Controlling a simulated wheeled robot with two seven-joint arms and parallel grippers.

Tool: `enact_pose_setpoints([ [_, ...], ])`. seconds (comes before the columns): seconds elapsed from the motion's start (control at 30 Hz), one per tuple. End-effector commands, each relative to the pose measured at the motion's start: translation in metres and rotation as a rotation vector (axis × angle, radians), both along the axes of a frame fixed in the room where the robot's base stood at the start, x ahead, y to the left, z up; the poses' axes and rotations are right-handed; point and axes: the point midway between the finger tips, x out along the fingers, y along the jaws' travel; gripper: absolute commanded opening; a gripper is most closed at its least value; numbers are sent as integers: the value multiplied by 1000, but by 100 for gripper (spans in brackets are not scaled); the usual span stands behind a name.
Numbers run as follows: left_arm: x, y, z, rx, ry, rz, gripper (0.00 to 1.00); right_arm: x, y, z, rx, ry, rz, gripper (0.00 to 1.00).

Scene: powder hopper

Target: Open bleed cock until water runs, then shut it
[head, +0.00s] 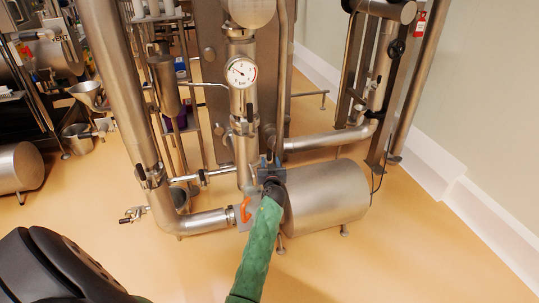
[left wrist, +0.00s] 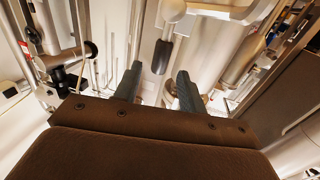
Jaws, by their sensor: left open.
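My left gripper (head: 270,161) is at the end of the green-sleeved arm, in front of the vertical pipe under the round pressure gauge (head: 241,73). In the left wrist view its two dark fingers (left wrist: 158,72) are apart and empty. A dark lever grip (left wrist: 162,56) on a bright metal fitting (left wrist: 172,10) shows between and just beyond the fingertips; I cannot tell for sure that it is the bleed cock. No running water shows. My right gripper is not in view.
A steel motor drum (head: 327,196) stands right of my gripper. An orange handle (head: 245,210) is just left of my arm. A thick pipe (head: 122,95) runs down at left, with a small side valve (head: 133,214). Pale orange floor is open in front.

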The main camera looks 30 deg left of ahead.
Motion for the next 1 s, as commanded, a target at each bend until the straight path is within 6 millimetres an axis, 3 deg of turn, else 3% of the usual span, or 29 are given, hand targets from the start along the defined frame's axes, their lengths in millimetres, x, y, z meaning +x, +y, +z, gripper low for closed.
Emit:
enact_pose_setpoints([
  [0.33, 37, 28, 1, 2, 2, 1, 41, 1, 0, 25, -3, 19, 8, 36],
  [0.77, 44, 33, 0, 2, 1, 1, 41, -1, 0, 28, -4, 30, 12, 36],
  [0.97, 44, 33, 0, 2, 1, 1, 1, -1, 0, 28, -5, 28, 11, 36],
  [1.0, 44, 33, 0, 2, 1, 1, 0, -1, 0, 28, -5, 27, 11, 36],
])
